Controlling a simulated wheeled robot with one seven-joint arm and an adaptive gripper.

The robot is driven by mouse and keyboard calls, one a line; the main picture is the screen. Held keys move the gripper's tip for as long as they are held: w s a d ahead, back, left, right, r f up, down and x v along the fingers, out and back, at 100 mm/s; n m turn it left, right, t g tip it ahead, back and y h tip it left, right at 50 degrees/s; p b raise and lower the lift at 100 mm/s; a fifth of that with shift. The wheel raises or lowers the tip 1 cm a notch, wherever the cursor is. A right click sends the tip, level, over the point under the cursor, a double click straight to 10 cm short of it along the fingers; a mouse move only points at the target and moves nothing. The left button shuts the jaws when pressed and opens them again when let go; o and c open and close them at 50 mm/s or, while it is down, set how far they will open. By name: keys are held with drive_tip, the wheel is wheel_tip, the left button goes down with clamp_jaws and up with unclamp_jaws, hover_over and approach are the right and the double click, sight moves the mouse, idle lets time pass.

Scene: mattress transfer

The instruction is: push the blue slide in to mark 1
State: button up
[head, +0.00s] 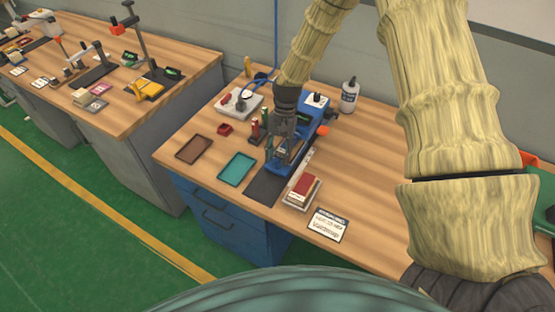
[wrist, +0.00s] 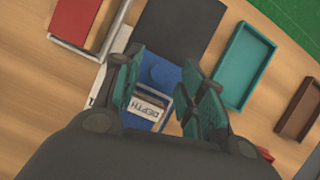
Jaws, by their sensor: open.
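The blue slide (wrist: 157,72) lies between my gripper's fingers in the wrist view, with a white label reading "DEPTH" (wrist: 147,108) near it. In the head view the blue slide (head: 279,169) shows partly behind my fingers, at the front of a blue device (head: 313,122). My gripper (head: 279,152) points down over the slide, and its fingers (wrist: 161,78) are apart with nothing gripped. I cannot tell whether they touch the slide. A pale strip (head: 301,164) runs along the slide's right side. Mark 1 cannot be made out.
A dark mat (head: 264,190) lies in front of the slide. A teal tray (head: 236,168) and a brown tray (head: 195,149) are to the left. A red-topped stack (head: 304,188) stands close on the right, with a printed card (head: 328,225) nearer the edge. A white bottle (head: 349,96) stands behind.

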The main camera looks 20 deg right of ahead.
drive_tip(key=v, duration=0.9)
drive_tip(key=shift+r, duration=0.35)
drive_tip(key=shift+w, duration=0.15)
drive_tip(key=shift+r, duration=0.1)
